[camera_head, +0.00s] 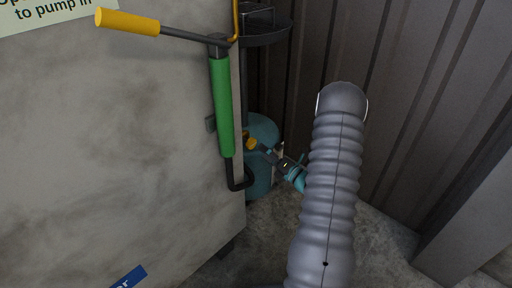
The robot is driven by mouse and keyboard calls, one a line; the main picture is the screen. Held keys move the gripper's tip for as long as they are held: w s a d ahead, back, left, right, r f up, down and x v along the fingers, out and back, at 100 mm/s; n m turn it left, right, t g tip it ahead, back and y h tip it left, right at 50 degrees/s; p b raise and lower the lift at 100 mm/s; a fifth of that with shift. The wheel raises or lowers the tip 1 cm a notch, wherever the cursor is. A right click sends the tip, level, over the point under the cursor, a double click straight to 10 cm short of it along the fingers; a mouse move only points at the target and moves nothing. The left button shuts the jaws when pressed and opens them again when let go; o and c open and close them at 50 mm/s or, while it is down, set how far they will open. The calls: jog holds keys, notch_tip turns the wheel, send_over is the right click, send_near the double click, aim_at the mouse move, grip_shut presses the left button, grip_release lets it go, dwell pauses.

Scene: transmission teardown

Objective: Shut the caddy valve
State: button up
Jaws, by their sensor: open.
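A teal rounded tank, which looks like the caddy (260,186), stands on the floor behind the corner of the large pale cabinet, so its left side is hidden. A small yellow piece, which may be the valve handle (250,143), shows in front of the tank's upper part. My gripper (276,157) is open, just right of the yellow piece and in front of the tank. It is small and partly hidden by my grey ribbed arm. I cannot tell whether a finger touches the yellow piece, nor how the valve is set.
A green hand pump (223,105) with a yellow-gripped lever (128,21) is on the pale cabinet (110,150), close left of the gripper. A dark round tray (266,31) is above the tank. A corrugated wall (420,110) closes off the back right. Some concrete floor (270,245) is bare.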

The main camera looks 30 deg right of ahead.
jog(key=shift+v, duration=2.4)
